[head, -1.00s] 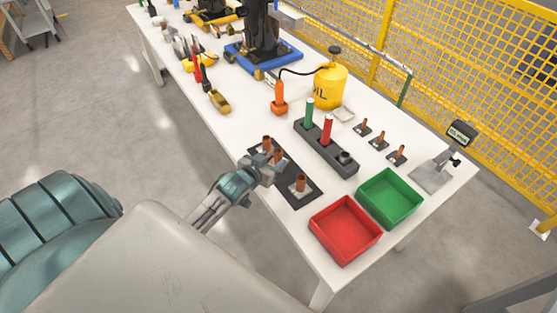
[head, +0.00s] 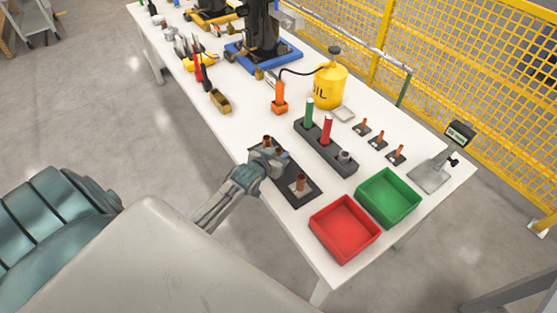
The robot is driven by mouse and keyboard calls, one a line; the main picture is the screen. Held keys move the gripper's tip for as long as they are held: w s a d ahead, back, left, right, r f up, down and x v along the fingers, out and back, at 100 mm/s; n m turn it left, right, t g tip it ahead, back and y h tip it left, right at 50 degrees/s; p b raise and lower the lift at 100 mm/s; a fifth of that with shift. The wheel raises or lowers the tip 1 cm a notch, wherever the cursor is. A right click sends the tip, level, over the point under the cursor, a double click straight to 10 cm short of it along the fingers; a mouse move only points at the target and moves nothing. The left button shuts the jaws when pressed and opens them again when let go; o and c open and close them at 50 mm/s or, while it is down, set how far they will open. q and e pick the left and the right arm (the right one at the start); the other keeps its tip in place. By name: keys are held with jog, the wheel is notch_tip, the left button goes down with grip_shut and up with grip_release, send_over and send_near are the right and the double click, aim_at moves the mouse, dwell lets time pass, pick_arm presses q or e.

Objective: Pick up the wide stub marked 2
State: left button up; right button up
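Three copper-coloured wide stubs stand on a dark mat (head: 311,197) at the near table edge. One stub (head: 267,141) is at the mat's far end, and another (head: 301,181) stands upright on a pale base at the near end. The middle stub (head: 279,151) is mostly hidden behind my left gripper (head: 281,160); only its upper part shows. The gripper is low over the mat, right beside the middle stub. Its fingers are too small and covered to show whether they are open or touch it. No number marks are readable. My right gripper is out of view.
A red tray (head: 318,222) and a green tray (head: 409,212) stand at the near end. A dark block (head: 340,163) holding green and red cylinders is behind the mat.

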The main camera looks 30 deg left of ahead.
pick_arm(q)
grip_shut()
jog(key=shift+r, duration=0.1)
